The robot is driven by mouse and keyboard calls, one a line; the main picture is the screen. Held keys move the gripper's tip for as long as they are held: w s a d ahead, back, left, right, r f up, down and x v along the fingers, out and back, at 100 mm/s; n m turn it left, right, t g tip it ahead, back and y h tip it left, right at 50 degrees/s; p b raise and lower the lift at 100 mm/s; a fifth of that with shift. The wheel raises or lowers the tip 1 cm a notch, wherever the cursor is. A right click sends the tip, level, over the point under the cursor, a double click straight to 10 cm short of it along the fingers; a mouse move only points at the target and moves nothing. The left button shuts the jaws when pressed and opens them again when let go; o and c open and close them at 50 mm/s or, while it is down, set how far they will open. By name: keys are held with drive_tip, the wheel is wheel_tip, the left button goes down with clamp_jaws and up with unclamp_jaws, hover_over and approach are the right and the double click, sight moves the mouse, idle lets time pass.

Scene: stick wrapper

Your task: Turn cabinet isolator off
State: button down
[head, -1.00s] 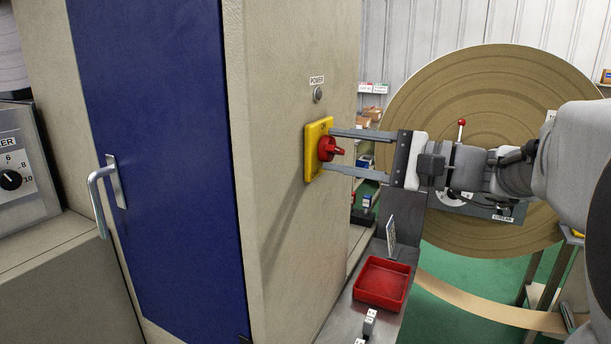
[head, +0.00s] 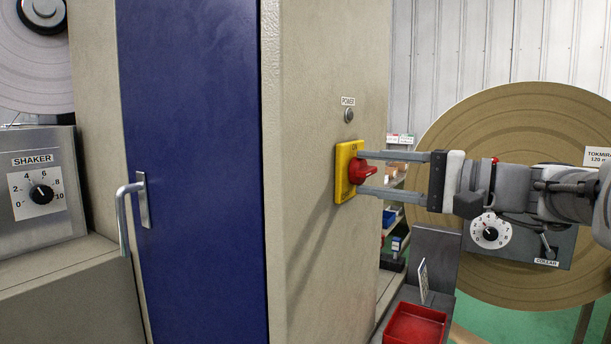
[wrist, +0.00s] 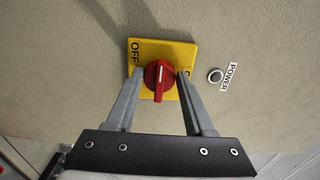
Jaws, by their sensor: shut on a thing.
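The yellow isolator plate (head: 345,184) is fixed to the beige side of the cabinet (head: 310,260), below a small round POWER light (head: 349,115). Its red rotary knob (head: 363,171) stands out from the plate. My gripper (head: 359,171) reaches in from the right and is shut on the knob, one finger above and one below. In the wrist view the knob (wrist: 158,82) sits between the fingers, with its white mark pointing up the picture. OFF is printed on the plate's left there; a finger partly covers the right-hand marking. Finger contact is hard to see.
The cabinet's blue door (head: 190,160) has a metal handle (head: 132,215). A SHAKER dial panel (head: 38,190) stands at the left. A red tray (head: 415,326) and a large brown roll (head: 500,130) are at the right, the roll behind my arm.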

drive_tip(key=shift+c, duration=1.4)
unclamp_jaws()
drive_tip(key=p+v, duration=0.1)
drive_tip(key=v, duration=1.6)
drive_tip(key=shift+d+p, duration=0.15)
drive_tip(key=shift+p, duration=0.15)
drive_tip(key=shift+s, duration=0.1)
